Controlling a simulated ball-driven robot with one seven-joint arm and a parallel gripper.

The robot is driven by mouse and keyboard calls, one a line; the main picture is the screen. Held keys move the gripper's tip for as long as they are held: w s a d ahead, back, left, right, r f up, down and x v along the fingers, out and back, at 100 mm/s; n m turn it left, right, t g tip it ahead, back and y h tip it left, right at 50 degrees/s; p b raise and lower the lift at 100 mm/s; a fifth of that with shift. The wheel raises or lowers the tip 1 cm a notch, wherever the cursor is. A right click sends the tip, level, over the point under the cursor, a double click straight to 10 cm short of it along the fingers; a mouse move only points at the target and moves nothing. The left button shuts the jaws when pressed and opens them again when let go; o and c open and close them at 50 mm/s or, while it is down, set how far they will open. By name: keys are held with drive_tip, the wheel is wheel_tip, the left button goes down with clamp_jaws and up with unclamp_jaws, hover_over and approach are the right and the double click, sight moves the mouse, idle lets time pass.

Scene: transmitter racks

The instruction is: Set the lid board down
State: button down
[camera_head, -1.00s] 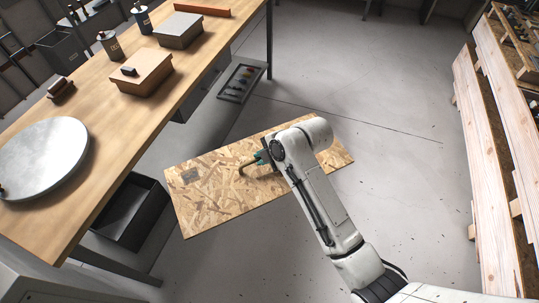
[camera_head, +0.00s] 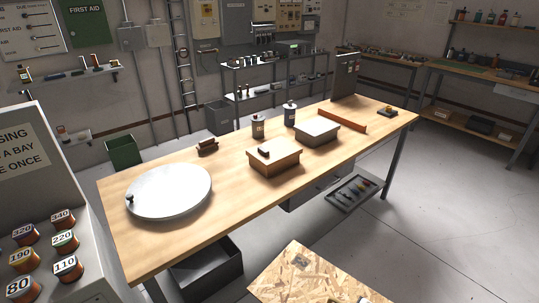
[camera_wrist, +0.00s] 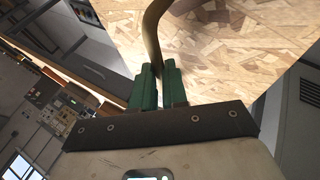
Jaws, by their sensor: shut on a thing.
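The lid board is a speckled chipboard panel (camera_head: 305,278) at the bottom edge of the head view, cut off by the frame. It lies beyond the front side of the workbench, apart from it in the picture. In the wrist view the board (camera_wrist: 240,45) fills the upper middle. My gripper (camera_wrist: 160,78) shows two green fingers close together, shut on the board's curved brown handle (camera_wrist: 152,32). The gripper itself is not clearly visible in the head view. What lies under the board is hidden.
The wooden workbench (camera_head: 225,225) carries a round grey disc (camera_head: 170,190), a tan box (camera_head: 274,158), a grey box (camera_head: 317,132), canisters and an orange bar (camera_head: 342,121). A dark open bin (camera_head: 207,272) stands below. Grey floor (camera_head: 450,215) is clear to the right.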

drive_tip(key=m, duration=0.1)
drive_tip(key=s+m+h, duration=0.1)
drive_tip(key=m+h, duration=0.1)
drive_tip(key=shift+s+a+f+g, duration=0.25)
drive_tip(key=shift+s+f+g, duration=0.05)
drive_tip(key=shift+s+f, duration=0.05)
drive_tip(key=m, duration=0.1)
drive_tip(key=s+m+h, duration=0.1)
drive_tip(key=shift+a+f+m+g, duration=0.1)
drive_tip(key=shift+m+g, duration=0.3)
drive_tip(key=s+m+g+h, duration=0.1)
drive_tip(key=m, duration=0.1)
drive_tip(key=shift+s+a+m, duration=0.15)
drive_tip(key=shift+m, duration=0.15)
drive_tip(key=m, duration=0.1)
drive_tip(key=s+m+g+h, duration=0.1)
drive_tip(key=s+r+m+g, duration=0.1)
drive_tip(key=shift+a+m+h, duration=0.3)
drive_tip(key=shift+a+h, duration=0.05)
drive_tip(key=shift+h, duration=0.05)
drive_tip(key=shift+w+d, duration=0.15)
